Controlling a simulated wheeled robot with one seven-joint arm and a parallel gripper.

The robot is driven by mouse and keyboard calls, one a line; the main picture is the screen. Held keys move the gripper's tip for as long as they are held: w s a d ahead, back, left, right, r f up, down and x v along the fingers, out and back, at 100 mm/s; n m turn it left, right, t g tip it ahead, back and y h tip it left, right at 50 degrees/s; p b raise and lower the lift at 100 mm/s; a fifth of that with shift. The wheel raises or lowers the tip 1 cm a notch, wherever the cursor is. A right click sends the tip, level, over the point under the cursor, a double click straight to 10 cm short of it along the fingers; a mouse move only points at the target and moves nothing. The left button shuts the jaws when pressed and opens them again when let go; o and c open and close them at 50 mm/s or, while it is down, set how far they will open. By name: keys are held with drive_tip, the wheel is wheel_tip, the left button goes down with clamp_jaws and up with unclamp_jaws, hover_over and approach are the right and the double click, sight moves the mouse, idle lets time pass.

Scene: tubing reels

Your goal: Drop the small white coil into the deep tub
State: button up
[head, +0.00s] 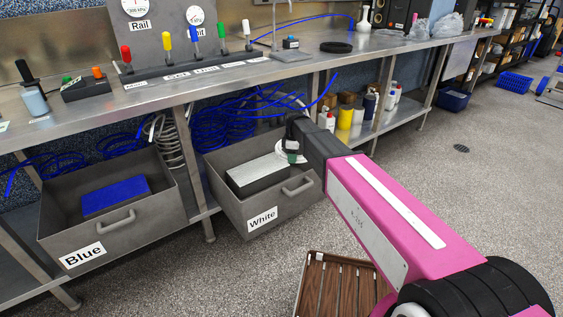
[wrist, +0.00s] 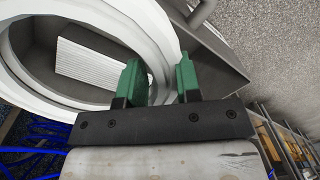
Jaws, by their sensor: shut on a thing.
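A white coil (wrist: 140,25) fills the upper left of the wrist view as a large ring. Its band passes between the green fingers of my gripper (wrist: 160,75), which is shut on it. In the head view my gripper (head: 290,156) hangs above the grey tub labelled White (head: 300,205), and the coil is mostly hidden there. Through the ring, the wrist view shows the tub's interior with a pale ribbed block. A second grey tub, labelled Blue (head: 135,235), stands to the left with a blue block inside. Which tub is deeper is hard to tell.
The steel bench (head: 200,85) runs above and behind the tubs, with coloured-handled valves on it. Blue tubing coils (head: 220,122) lie on the shelf behind. A brown slatted crate (head: 338,288) stands on the floor in front. Open floor lies to the right.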

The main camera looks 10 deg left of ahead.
sight(282, 154)
drive_tip(key=a+f, duration=0.1)
drive_tip(key=a+f+n, duration=0.1)
drive_tip(key=a, duration=0.1)
drive_tip(key=a+f+n, duration=0.1)
drive_tip(key=a, duration=0.1)
drive_tip(key=shift+s, duration=0.25)
drive_tip(key=shift+d+f, duration=0.1)
drive_tip(key=shift+f, duration=2.85)
drive_tip(key=o, duration=1.1)
drive_tip(key=r, duration=1.1)
drive_tip(key=shift+w, duration=0.3)
drive_tip(key=shift+f, duration=0.1)
